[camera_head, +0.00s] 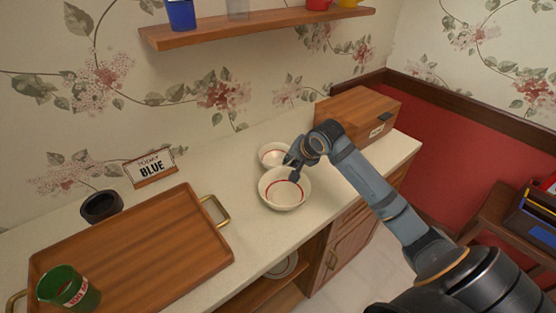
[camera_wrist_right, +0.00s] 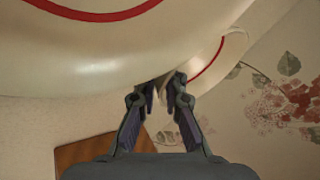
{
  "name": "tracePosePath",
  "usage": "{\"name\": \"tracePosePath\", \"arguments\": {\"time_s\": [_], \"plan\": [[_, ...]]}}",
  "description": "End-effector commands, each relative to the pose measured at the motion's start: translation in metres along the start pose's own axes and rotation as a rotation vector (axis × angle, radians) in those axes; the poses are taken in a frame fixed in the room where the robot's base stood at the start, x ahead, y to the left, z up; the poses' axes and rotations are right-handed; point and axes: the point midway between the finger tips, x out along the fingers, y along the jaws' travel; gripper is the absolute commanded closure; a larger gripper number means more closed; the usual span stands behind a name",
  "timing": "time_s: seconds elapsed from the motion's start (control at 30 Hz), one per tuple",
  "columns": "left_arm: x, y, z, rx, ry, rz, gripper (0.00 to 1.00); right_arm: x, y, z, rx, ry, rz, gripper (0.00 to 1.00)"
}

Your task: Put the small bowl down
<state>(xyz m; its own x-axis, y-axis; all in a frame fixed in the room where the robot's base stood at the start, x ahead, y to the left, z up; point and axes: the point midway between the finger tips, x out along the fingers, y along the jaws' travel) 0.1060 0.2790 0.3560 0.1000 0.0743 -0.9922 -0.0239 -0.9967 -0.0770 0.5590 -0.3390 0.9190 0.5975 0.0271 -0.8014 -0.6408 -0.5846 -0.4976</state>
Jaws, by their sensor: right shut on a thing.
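A white bowl with a red ring inside (camera_head: 284,200), taken as the small bowl, is over the counter in the head view. My right gripper (camera_head: 294,172) is shut on its back rim. In the right wrist view the bowl (camera_wrist_right: 80,55) fills the top, with the fingertips (camera_wrist_right: 164,88) at its edge. Whether its base touches the counter I cannot tell. A second white bowl (camera_head: 268,150) stands just behind it and looks smaller in the picture. Its edge with a red line also shows in the right wrist view (camera_wrist_right: 232,48). My left gripper is not in view.
A wooden tray (camera_head: 150,245) with brass handles holds a green cup (camera_head: 68,288). A dark cup (camera_head: 102,206) and a sign reading BLUE (camera_head: 151,168) are behind it. A wooden box (camera_head: 355,112) stands at the back right. Counter (camera_head: 240,240) is clear between tray and bowls.

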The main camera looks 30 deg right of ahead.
Motion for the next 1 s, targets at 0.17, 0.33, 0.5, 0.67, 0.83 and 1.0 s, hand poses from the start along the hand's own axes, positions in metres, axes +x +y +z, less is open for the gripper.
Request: {"name": "tracePosePath", "arguments": {"time_s": [0.17, 0.33, 0.5, 0.67, 0.83, 1.0], "plan": [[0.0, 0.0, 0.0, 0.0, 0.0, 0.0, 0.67, -0.001, -0.001, -0.001, 0.0, 0.001, -0.001, 1.0], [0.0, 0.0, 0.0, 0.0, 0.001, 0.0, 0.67, -0.013, -0.009, -0.006, -0.002, 0.003, -0.002, 1.0], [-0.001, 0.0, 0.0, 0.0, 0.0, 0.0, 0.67, -0.05, -0.019, -0.006, -0.009, 0.007, 0.001, 1.0], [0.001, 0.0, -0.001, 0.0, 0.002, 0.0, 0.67, -0.106, -0.026, 0.008, -0.013, 0.012, 0.006, 1.0], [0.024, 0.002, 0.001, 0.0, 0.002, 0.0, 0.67, -0.121, -0.019, 0.027, -0.01, 0.01, 0.001, 1.0], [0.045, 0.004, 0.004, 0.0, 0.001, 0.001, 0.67, -0.136, -0.017, 0.039, -0.004, 0.007, 0.004, 1.0]]}}
